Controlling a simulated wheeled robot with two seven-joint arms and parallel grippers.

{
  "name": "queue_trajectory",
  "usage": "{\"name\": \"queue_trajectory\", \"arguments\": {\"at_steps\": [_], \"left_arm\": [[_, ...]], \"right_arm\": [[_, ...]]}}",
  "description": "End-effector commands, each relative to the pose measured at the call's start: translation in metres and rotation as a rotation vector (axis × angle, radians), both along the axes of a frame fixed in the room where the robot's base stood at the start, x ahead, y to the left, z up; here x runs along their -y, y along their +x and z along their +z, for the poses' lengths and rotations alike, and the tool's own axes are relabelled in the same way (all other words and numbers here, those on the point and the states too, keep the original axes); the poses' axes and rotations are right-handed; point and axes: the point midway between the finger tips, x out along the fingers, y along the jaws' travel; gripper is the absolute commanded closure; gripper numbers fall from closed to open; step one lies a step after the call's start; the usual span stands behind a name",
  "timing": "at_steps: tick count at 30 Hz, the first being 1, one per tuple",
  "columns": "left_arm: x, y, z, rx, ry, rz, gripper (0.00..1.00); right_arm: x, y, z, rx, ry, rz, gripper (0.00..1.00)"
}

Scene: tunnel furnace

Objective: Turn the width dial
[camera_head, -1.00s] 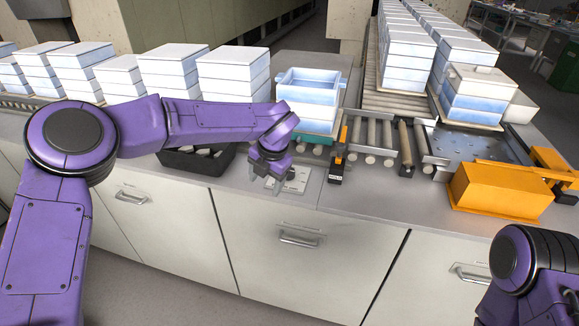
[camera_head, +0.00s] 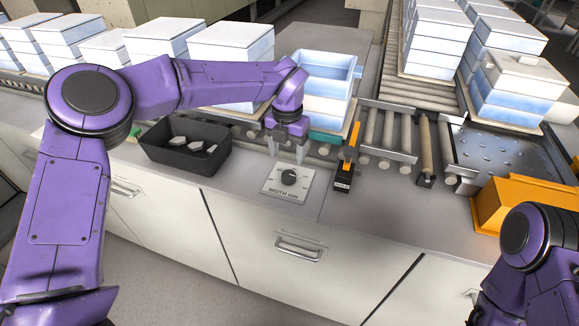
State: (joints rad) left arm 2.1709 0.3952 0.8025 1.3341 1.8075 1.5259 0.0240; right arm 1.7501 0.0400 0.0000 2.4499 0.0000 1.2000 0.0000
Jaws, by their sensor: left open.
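The width dial (camera_head: 288,177) is a dark round knob on a pale square plate (camera_head: 286,191) marked "WIDTH". The plate lies on the grey counter. My left gripper (camera_head: 287,153) is open and empty, its fingers pointing down. In the picture it is just above and behind the dial, and the dial shows clear of the fingers. My right arm (camera_head: 538,245) shows at the lower right, but its gripper is out of view.
A black bin (camera_head: 183,160) with pale pieces stands left of the dial. An orange and black stop (camera_head: 346,165) stands close on its right. Rollers (camera_head: 386,135) and stacked white-blue boxes (camera_head: 327,82) are behind. The counter front is clear.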

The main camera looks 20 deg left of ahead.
Motion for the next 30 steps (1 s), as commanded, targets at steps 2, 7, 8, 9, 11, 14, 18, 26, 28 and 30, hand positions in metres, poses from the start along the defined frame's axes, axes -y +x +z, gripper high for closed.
{"name": "queue_trajectory", "arguments": {"at_steps": [2, 7, 8, 9, 11, 14, 18, 26, 28, 30], "left_arm": [[0.002, 0.000, -0.017, -0.006, 0.002, -0.004, 0.32], [0.003, 0.000, -0.054, -0.004, 0.002, -0.005, 0.32], [0.003, 0.000, -0.059, -0.004, 0.003, -0.004, 0.32], [0.003, 0.000, -0.064, -0.003, 0.001, -0.005, 0.32], [0.002, 0.000, -0.071, -0.002, 0.001, -0.004, 0.32], [0.001, 0.000, -0.077, -0.001, 0.001, -0.001, 0.32], [0.000, 0.000, -0.079, 0.000, 0.001, 0.000, 0.32], [0.000, 0.000, -0.078, 0.000, 0.001, 0.000, 0.85], [0.000, 0.000, -0.078, 0.001, 0.001, 0.000, 0.88], [0.000, 0.000, -0.078, 0.001, 0.001, 0.000, 0.88]], "right_arm": [[0.000, 0.000, 0.007, -0.001, 0.001, 0.000, 0.32], [0.000, 0.000, 0.016, 0.000, 0.000, 0.000, 0.32], [0.000, 0.000, 0.017, 0.000, 0.000, 0.000, 0.32], [0.000, 0.000, 0.018, 0.000, 0.000, 0.000, 0.32], [0.000, 0.000, 0.019, 0.000, 0.000, 0.000, 0.32], [0.000, 0.000, 0.019, 0.000, 0.000, 0.000, 0.32], [0.000, 0.000, 0.019, 0.000, 0.000, 0.000, 0.32], [0.000, 0.000, 0.019, 0.000, 0.000, 0.000, 0.32], [0.000, 0.000, 0.019, 0.000, 0.000, 0.000, 0.32], [0.000, 0.000, 0.019, 0.000, 0.000, 0.000, 0.32]]}}
